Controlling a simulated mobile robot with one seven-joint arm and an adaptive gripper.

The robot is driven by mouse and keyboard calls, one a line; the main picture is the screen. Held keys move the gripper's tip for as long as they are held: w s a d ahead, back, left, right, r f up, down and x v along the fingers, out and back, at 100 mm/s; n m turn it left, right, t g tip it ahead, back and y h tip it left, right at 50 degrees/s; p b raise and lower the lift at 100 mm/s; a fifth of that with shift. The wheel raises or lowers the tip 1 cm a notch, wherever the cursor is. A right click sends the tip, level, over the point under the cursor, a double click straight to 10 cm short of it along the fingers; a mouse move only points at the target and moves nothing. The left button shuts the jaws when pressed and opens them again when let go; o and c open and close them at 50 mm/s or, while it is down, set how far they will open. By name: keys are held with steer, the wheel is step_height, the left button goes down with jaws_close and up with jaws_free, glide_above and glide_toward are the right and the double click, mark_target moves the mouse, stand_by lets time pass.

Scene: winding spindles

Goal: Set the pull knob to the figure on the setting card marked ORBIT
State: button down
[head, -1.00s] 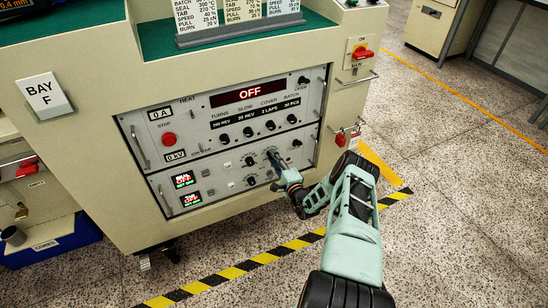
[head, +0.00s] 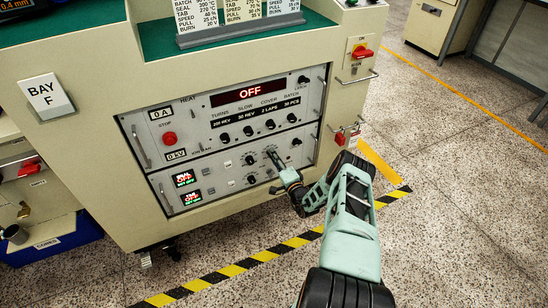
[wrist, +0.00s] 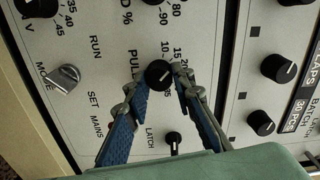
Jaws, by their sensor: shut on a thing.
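The pull knob (wrist: 158,74) is a small black round knob beside a partly covered "PUL" label in the wrist view. Its pale pointer mark seems to face the 15 to 20 side of the scale, but I cannot read it exactly. My gripper (wrist: 160,84) is shut on this knob, one blue-padded finger on each side. The fingers hide part of the scale. In the head view my gripper (head: 272,160) is at the lower panel. Several setting cards (head: 240,14) stand on top of the machine; their headings are cut off, and I cannot see ORBIT.
A small latch knob (wrist: 173,139) is close to the fingers, and a metal mode knob (wrist: 63,79) is to the left. The upper panel (head: 240,115) carries a row of black knobs and a display (head: 249,92) reading OFF. Metal handles (head: 141,146) stick out from the panels.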

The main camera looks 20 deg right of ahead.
steer(key=shift+d, duration=0.1)
steer(key=c, duration=1.7)
jaws_free()
steer(key=shift+o, duration=0.2)
steer(key=shift+s, duration=0.15)
steer(key=s, duration=1.1)
steer(key=shift+s+d, duration=0.15)
steer(key=shift+s, duration=0.2)
